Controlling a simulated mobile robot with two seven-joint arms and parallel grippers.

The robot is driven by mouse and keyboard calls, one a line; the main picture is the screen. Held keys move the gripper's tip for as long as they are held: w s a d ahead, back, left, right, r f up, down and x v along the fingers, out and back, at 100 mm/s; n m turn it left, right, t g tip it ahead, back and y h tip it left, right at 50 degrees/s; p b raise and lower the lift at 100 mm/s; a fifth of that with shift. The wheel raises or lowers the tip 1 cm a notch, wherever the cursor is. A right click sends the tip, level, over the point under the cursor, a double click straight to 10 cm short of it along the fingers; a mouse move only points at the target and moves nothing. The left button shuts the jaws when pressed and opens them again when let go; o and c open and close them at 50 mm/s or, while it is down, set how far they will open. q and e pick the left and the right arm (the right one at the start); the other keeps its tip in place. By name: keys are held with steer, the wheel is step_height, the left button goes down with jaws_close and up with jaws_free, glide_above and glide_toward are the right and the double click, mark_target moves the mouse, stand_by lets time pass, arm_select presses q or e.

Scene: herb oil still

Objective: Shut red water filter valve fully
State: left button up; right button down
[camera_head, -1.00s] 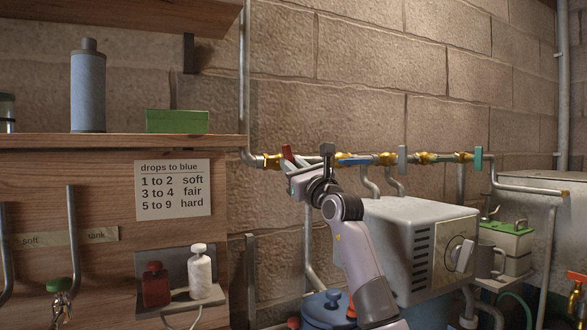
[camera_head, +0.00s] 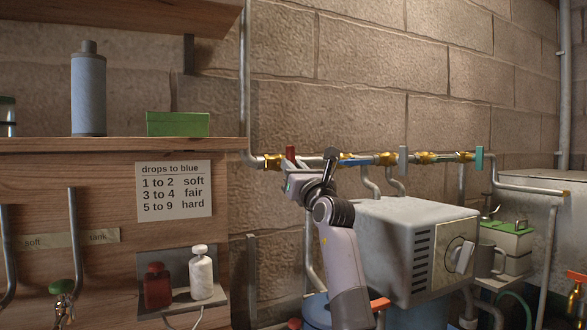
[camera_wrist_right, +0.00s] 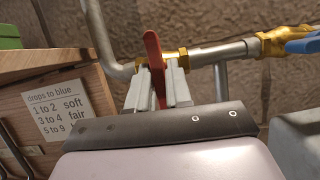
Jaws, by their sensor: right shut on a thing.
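The red valve handle (camera_head: 291,152) stands upright across the pipe at the left end of the pipe run, on a brass valve body (camera_head: 272,161). In the right wrist view the red handle (camera_wrist_right: 154,62) is between the two grey fingers of my right gripper (camera_wrist_right: 157,88), which is shut on it. In the head view my right gripper (camera_head: 293,174) reaches up to the handle from below right. My left gripper is not in view.
Along the same pipe, to the right, are a blue handle (camera_head: 356,161), a grey handle (camera_head: 403,160) and a teal handle (camera_head: 478,158). A grey box with a dial (camera_head: 407,240) stands below. A wooden shelf (camera_head: 115,142) and card (camera_head: 174,190) are at left.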

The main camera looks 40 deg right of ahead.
steer(key=c, duration=1.1)
jaws_free()
steer(key=shift+a, duration=0.1)
steer(key=shift+b+v, duration=0.9)
steer(key=shift+v, duration=2.65)
